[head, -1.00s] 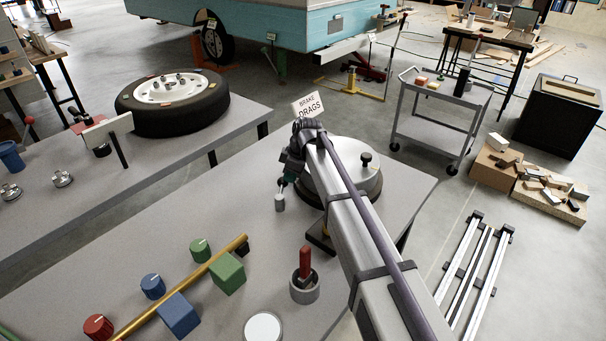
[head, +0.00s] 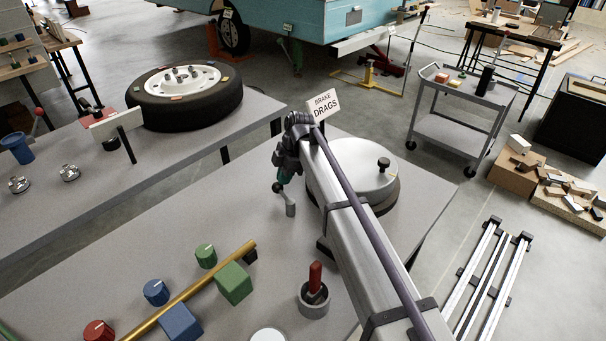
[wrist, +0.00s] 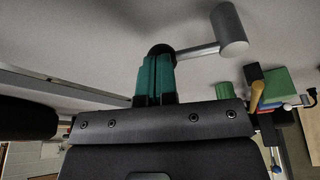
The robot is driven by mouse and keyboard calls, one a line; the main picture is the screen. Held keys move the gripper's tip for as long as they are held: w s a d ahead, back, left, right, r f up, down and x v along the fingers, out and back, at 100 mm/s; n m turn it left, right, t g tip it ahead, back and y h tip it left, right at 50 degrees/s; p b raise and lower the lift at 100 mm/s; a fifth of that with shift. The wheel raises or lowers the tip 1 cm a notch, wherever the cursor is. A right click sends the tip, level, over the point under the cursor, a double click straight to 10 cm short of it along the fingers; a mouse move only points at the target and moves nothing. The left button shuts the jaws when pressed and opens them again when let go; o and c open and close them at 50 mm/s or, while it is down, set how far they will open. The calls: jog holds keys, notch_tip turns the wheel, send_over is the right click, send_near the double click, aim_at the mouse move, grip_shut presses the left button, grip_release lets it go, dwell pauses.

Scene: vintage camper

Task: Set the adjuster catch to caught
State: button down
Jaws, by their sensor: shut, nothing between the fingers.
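A small lever, which I take to be the adjuster catch though no label on it is readable, stands on the near bench. It has a grey cylinder (head: 291,209), a thin rod and a dark ball knob (head: 277,187). The wrist view shows the cylinder (wrist: 229,28) at the right end of the rod (wrist: 198,50). My gripper (head: 284,178) is shut, its teal fingers at the knob end. In the wrist view the fingertips (wrist: 159,58) overlap the knob; whether they touch it I cannot tell.
A round metal drum (head: 362,172) with a black knob sits right of my gripper, partly behind my arm. A "BRAKE DRAGS" sign (head: 323,108) stands behind. Nearer are a red-handled tool in a grey cup (head: 314,297), a green block (head: 234,283) and a brass bar (head: 215,268).

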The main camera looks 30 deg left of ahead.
jog(key=shift+s+a, duration=0.4)
dwell(0.7)
dwell(0.3)
jog(key=shift+r+p, duration=0.25)
jog(key=shift+p, duration=0.05)
jog(key=p+v, duration=0.9)
jog(key=shift+w+r, duration=0.2)
jog(key=shift+w, duration=0.05)
jog(key=shift+d, duration=0.1)
